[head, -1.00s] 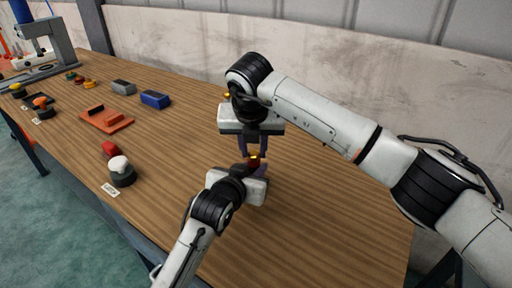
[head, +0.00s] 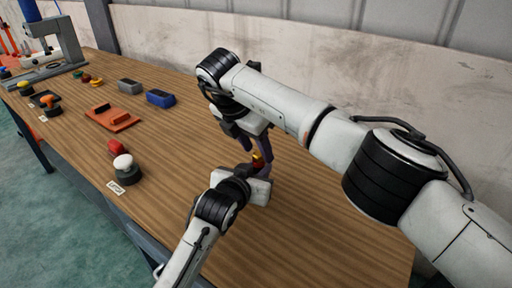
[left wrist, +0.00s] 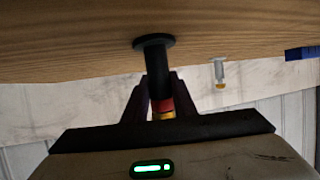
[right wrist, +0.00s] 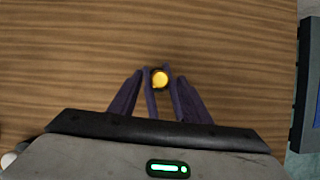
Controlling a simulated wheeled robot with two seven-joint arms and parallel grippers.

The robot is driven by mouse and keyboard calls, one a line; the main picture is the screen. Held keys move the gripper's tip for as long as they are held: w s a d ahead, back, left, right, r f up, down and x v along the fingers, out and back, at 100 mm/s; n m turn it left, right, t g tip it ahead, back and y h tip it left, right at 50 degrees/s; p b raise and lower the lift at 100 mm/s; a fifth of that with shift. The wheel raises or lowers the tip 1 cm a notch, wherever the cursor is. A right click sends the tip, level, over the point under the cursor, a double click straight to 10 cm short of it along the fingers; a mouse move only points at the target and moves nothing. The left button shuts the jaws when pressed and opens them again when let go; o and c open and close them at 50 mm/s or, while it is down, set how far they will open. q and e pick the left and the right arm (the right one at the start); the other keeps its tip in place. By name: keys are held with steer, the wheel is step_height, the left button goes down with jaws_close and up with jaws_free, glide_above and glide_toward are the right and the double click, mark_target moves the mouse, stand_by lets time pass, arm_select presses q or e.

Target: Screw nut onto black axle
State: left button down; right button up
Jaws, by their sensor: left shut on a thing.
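The black axle (left wrist: 156,60) shows in the left wrist view, upside down there, with its round flange against the table. A red part (left wrist: 162,105) and a yellow nut-like piece (left wrist: 163,116) sit at its other end. My left gripper (head: 259,173) is shut on the axle, from the side. The yellow piece (right wrist: 160,78) shows end-on in the right wrist view. My right gripper (head: 254,147) comes from above, fingers apart on either side of the yellow piece with visible gaps. Whether the yellow piece is fully seated cannot be told.
A small white post with a yellow end (left wrist: 219,75) stands beyond the axle. The front right tabletop is clear.

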steer(key=shift+r, duration=2.2)
steer(key=shift+o, duration=0.2)
steer(key=o, duration=0.5)
steer(key=v, duration=0.7)
steer(key=shift+s+r, duration=0.15)
steer(key=shift+r, duration=0.1)
